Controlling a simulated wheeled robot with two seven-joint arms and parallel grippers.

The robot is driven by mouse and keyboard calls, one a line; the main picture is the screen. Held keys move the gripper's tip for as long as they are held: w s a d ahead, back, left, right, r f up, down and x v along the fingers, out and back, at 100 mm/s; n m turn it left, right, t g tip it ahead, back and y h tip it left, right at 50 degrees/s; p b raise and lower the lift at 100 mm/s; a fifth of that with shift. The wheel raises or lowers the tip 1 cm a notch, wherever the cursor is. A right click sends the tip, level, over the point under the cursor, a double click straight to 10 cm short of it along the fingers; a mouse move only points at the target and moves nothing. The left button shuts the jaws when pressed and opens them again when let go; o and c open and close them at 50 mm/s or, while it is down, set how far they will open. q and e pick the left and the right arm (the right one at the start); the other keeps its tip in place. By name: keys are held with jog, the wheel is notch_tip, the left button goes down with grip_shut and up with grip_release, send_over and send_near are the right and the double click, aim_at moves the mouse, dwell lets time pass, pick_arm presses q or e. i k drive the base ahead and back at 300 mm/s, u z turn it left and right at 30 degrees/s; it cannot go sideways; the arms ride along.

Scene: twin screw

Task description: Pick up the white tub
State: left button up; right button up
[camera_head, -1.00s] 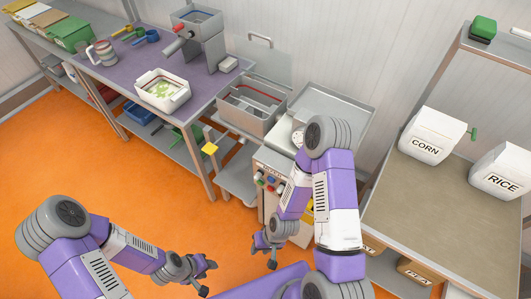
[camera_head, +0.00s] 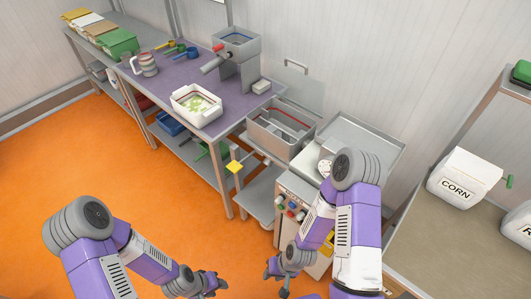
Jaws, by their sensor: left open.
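A white tub (camera_head: 196,92) with green bits inside stands on the purple-topped table (camera_head: 232,107), near its front edge. My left gripper (camera_head: 214,286) is low in the picture, over the orange floor, well apart from the tub, and its jaws are open and empty. My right gripper (camera_head: 273,275) hangs low in front of the grey machine, far from the tub.
A grey press (camera_head: 238,55) stands behind the tub. A metal basin (camera_head: 277,133) and a machine with knobs (camera_head: 296,202) are right of the table. Cups and scoops lie at the back left. A CORN container (camera_head: 463,180) stands on the right table. The orange floor (camera_head: 90,150) is clear.

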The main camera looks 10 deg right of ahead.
aim_at(200, 107)
jog(key=u, duration=0.7)
jog(key=k, duration=1)
jog(key=u, duration=1.05)
jog(key=i, duration=1.95)
jog(key=z, duration=1.25)
jog(key=i, duration=1.15)
jog(key=z, duration=1.25)
